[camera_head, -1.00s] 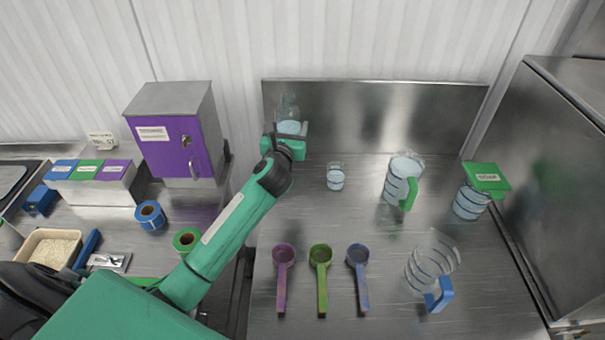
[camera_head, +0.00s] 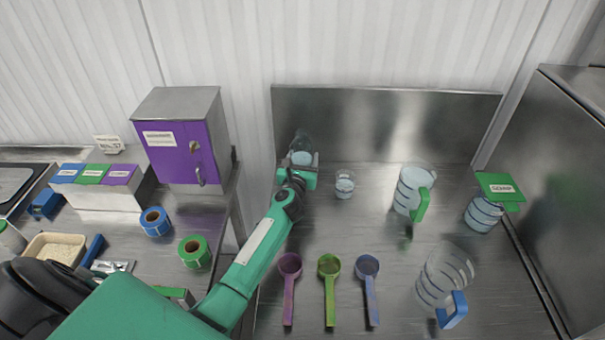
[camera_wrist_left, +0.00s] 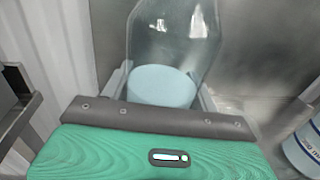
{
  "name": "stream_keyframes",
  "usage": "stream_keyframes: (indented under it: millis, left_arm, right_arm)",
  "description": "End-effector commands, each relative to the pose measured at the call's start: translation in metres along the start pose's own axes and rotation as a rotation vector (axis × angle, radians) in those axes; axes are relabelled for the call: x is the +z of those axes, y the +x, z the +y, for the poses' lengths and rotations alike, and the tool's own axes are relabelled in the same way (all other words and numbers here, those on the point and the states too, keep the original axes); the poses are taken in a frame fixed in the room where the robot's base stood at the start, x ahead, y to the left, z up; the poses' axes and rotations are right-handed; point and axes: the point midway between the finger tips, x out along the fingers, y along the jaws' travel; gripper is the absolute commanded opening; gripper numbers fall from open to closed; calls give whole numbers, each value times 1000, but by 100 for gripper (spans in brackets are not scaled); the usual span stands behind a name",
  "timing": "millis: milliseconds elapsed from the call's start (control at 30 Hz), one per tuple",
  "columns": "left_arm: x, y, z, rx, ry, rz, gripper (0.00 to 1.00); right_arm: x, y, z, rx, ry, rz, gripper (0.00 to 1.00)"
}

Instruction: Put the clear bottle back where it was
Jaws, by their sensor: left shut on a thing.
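The clear bottle (camera_head: 302,147) is at the back left corner of the steel table, near the backsplash. It looks upright and has pale blue liquid in its lower part. My left gripper (camera_head: 301,165) is around the bottle and shut on it. The left wrist view shows the bottle (camera_wrist_left: 172,50) between the two fingers. Whether its base touches the table is hidden behind the gripper. My right gripper is not in view.
A small glass (camera_head: 344,185) stands right of the bottle. A green-handled jug (camera_head: 412,190), a blue-handled jug (camera_head: 440,278) and a green-lidded container (camera_head: 484,213) stand further right. Purple (camera_head: 289,285), green (camera_head: 329,285) and blue (camera_head: 368,285) scoops lie in front. The middle of the table is clear.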

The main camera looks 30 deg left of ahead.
Motion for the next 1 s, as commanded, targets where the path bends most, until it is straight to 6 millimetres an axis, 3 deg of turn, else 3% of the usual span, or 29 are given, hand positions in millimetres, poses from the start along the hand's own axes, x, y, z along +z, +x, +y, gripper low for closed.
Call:
stream_keyframes:
  millis: [367, 833, 867, 933, 1000]
  left_arm:
    - [-44, 0, 0, 0, -1, -2, 22]
    - [-51, 0, 0, -1, -1, -2, 22]
    - [-51, 0, 0, 0, 0, 0, 64]
    - [-50, 0, 0, 0, 0, 0, 78]
    - [-50, 0, 0, 0, 0, 0, 82]
  right_arm:
    - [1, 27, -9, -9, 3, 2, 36]
    - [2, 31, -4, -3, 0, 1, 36]
    - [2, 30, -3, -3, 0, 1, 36]
    - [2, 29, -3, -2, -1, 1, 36]
    - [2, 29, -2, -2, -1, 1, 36]
